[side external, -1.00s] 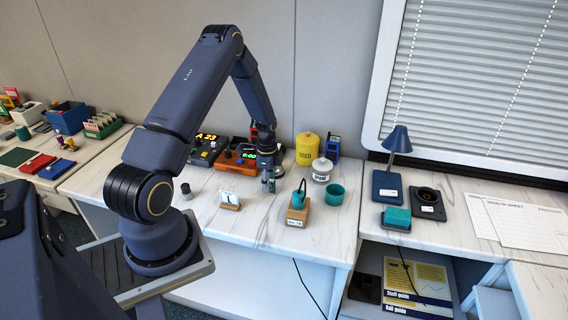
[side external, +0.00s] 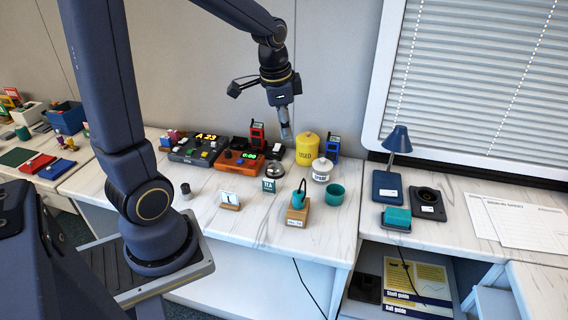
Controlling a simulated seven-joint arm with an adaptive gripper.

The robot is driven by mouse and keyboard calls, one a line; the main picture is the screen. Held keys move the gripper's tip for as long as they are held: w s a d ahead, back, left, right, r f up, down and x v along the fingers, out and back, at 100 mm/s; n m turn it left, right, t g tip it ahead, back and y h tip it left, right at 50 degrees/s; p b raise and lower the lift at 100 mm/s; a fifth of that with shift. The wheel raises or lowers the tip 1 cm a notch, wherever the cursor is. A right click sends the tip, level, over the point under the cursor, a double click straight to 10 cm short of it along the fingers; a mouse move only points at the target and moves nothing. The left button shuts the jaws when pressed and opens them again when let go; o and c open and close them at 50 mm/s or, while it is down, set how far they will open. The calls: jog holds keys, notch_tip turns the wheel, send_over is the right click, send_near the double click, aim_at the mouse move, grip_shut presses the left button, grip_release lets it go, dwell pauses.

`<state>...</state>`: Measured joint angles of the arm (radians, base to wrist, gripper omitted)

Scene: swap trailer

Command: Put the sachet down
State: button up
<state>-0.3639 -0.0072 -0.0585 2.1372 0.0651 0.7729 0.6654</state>
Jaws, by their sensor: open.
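A small dark green sachet (side external: 268,186) with a lettered label, apparently reading TEA, is on the white marbled worktop (side external: 236,226). It is in front of a silver domed object (side external: 275,171); I cannot tell whether they touch. My gripper (side external: 286,135) is open, with nothing visible between its fingers. It points down, well above the worktop, above and slightly right of the sachet and apart from it.
An orange device (side external: 226,166) and a grey button panel (side external: 188,154) stand behind left. A wooden holder with a teal handle (side external: 298,204), a teal cup (side external: 334,194), a white jar (side external: 321,170) and a yellow canister (side external: 307,148) stand right. The front left worktop is mostly clear.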

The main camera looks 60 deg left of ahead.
jog(key=s+d+r+n+t+h, duration=0.1)
jog(key=s+d+r+n+t, duration=0.2)
jog(key=s+d+r, duration=0.3)
jog(key=s+d+n, duration=0.1)
jog(key=s+d, duration=0.4)
jog(key=s, duration=0.1)
jog(key=shift+s+d+n, duration=0.2)
jog(key=shift+s+n, duration=0.05)
jog(key=shift+n, duration=0.05)
